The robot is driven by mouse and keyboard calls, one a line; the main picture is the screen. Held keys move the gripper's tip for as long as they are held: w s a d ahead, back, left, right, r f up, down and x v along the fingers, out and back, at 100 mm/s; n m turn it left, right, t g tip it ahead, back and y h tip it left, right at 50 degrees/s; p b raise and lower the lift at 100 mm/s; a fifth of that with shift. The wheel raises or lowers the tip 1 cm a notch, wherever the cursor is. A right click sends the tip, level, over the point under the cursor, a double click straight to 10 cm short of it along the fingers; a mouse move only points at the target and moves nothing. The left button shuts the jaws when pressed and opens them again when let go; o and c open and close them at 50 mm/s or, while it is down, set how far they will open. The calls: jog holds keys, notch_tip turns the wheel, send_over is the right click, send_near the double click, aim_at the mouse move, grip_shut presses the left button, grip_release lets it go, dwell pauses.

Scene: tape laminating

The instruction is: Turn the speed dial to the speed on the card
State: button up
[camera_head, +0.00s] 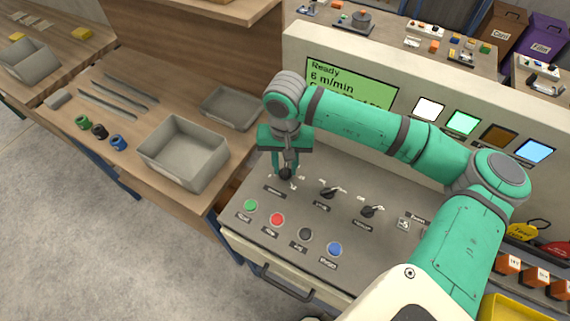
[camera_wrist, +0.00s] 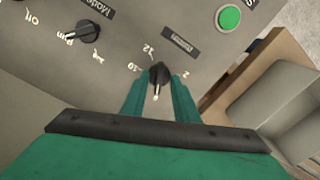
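The speed dial (camera_wrist: 158,72) is a black knob with a white pointer mark, on the left of the grey panel (camera_head: 345,240). In the wrist view the mark points toward the bottom edge. Scale labels 2, 10 and 12 show around it; others are hidden behind my gripper (camera_wrist: 160,88). My gripper (camera_head: 285,168) points down at the dial. Its two green fingers stand close against both sides of it and appear shut on it. The screen (camera_head: 345,85) reads "Ready" and "6 m/min"; its lower line is partly covered by my arm. I cannot make out a card.
Two more black knobs (camera_head: 330,192) (camera_head: 370,211) stand right of the dial. Green (camera_head: 250,205), red (camera_head: 277,219), black and blue buttons line the front. Lit squares (camera_head: 462,121) sit on the upright panel. A grey bin (camera_head: 183,152) stands on the wooden bench to the left.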

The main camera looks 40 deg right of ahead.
jog(key=shift+s, duration=0.15)
grip_shut()
jog(key=shift+m, duration=0.3)
jog(key=m, duration=0.3)
jog(key=shift+d, duration=0.1)
jog(key=m, duration=1.6)
jog(key=shift+m, duration=0.3)
